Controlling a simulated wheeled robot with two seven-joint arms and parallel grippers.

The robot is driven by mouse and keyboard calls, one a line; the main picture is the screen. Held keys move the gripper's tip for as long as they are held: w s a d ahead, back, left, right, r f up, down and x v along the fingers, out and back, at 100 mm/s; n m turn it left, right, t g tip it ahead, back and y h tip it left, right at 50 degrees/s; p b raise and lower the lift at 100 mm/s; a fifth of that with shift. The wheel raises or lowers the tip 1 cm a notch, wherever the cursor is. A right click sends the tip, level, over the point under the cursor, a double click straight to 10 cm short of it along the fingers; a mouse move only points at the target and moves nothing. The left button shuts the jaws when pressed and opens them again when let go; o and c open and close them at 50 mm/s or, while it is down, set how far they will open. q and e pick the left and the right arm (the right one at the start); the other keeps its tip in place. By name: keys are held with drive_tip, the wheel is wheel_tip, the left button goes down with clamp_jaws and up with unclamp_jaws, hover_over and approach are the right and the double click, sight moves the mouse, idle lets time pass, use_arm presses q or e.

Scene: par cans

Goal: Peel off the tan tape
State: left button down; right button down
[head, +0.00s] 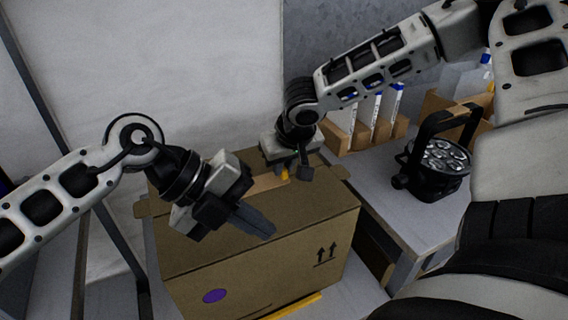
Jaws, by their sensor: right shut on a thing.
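A closed brown cardboard box (310,225) stands in the middle of the head view. A strip of tan tape (267,184) shows on its top, partly hidden by my grippers. My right gripper (294,174) points down at the far part of the box top, at the end of the visible strip. It is shut on the tape; the grip itself is mostly hidden, and a small orange-yellow bit shows by the fingers. My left gripper (268,233) is over the near part of the top, its fingers close together and with nothing seen between them.
A black par can light (438,163) stands on a grey table (405,215) to the right. Behind it are cardboard holders (349,138) with white, blue-capped items. A yellow strip (293,306) lies by the box's lower front edge. A pale wall is behind.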

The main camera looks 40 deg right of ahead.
sight(183, 251)
use_arm(q)
drive_tip(key=w+a+t+y, duration=0.1)
drive_tip(key=w, duration=0.1)
drive_tip(key=w+a+t+y, duration=0.1)
drive_tip(key=w+a, duration=0.1)
drive_tip(key=w+a+t+y, duration=0.1)
drive_tip(key=w+y, duration=0.1)
drive_tip(key=shift+a+f+n+t, duration=0.3)
drive_tip(key=w+a+r+n+t+y, duration=0.1)
drive_tip(key=w+a+t+y, duration=0.1)
drive_tip(key=w+a, duration=0.25)
drive_tip(key=shift+d+f, duration=0.2)
drive_tip(key=shift+f, duration=1.55)
drive_tip(key=shift+d+f, duration=0.15)
drive_tip(key=shift+f, duration=1.6)
drive_tip(key=shift+f, duration=0.25)
use_arm(e)
drive_tip(key=shift+r, duration=0.1)
drive_tip(key=shift+r, duration=3.45)
use_arm(q)
drive_tip(key=shift+r, duration=3.55)
drive_tip(key=shift+f, duration=0.1)
